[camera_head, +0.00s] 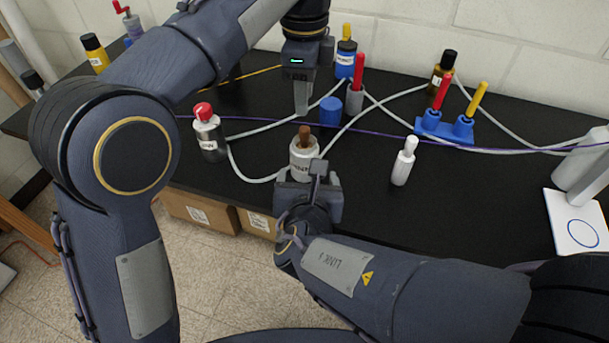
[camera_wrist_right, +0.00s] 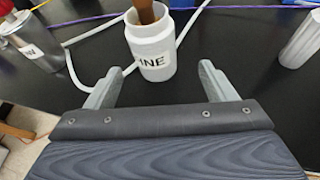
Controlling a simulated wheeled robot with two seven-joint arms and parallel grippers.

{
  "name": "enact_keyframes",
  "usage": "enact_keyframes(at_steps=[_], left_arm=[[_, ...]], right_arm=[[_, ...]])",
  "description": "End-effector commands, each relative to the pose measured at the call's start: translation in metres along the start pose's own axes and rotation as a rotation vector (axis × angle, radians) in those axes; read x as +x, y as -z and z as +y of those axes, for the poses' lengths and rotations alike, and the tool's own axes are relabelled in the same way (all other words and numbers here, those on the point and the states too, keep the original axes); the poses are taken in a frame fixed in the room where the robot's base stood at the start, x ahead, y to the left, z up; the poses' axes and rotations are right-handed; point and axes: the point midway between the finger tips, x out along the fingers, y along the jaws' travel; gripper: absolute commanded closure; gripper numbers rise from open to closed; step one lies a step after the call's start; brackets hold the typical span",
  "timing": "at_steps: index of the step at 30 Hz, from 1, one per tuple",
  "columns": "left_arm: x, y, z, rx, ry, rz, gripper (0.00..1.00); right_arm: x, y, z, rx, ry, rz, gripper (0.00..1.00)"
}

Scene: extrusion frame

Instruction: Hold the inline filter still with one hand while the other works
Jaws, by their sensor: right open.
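No part is clearly marked as the inline filter; a short blue cylinder (camera_head: 330,112) stands near the pale tubing, and I cannot tell whether it is the filter. My right gripper (camera_wrist_right: 160,88) is open in the wrist view. A white bottle (camera_wrist_right: 153,52) with a brown stopper stands just beyond its fingertips, label partly reading "INE". The same bottle in the head view (camera_head: 303,158) is partly hidden at its base by the right gripper (camera_head: 307,185).
A silver red-capped bottle (camera_head: 209,138) stands left, a white bottle (camera_head: 403,163) right. Pale tubing (camera_head: 256,178) loops across the black table (camera_head: 450,215). A blue holder (camera_head: 445,131) carries red and yellow pieces. A white pad (camera_head: 575,222) lies right; the front-right tabletop is fairly clear.

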Motion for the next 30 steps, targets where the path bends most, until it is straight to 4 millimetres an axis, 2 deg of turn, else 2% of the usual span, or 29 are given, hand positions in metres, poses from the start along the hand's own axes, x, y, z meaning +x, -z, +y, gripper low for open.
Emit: enact_keyframes(at_steps=[5,19,24,30], left_arm=[[0.0,0.0,0.0,0.0,0.0,0.0,0.64],[0.0,0.0,0.0,0.0,0.0,0.0,0.64],[0.0,0.0,0.0,0.0,0.0,0.0,0.64],[0.0,0.0,0.0,0.0,0.0,0.0,0.64]], right_arm=[[0.004,-0.005,0.007,-0.077,-0.014,-0.027,0.23],[0.068,-0.007,0.007,-0.075,-0.012,-0.025,0.23],[0.076,-0.007,0.007,-0.073,-0.014,-0.025,0.23],[0.077,-0.007,0.008,-0.073,-0.015,-0.025,0.23]])
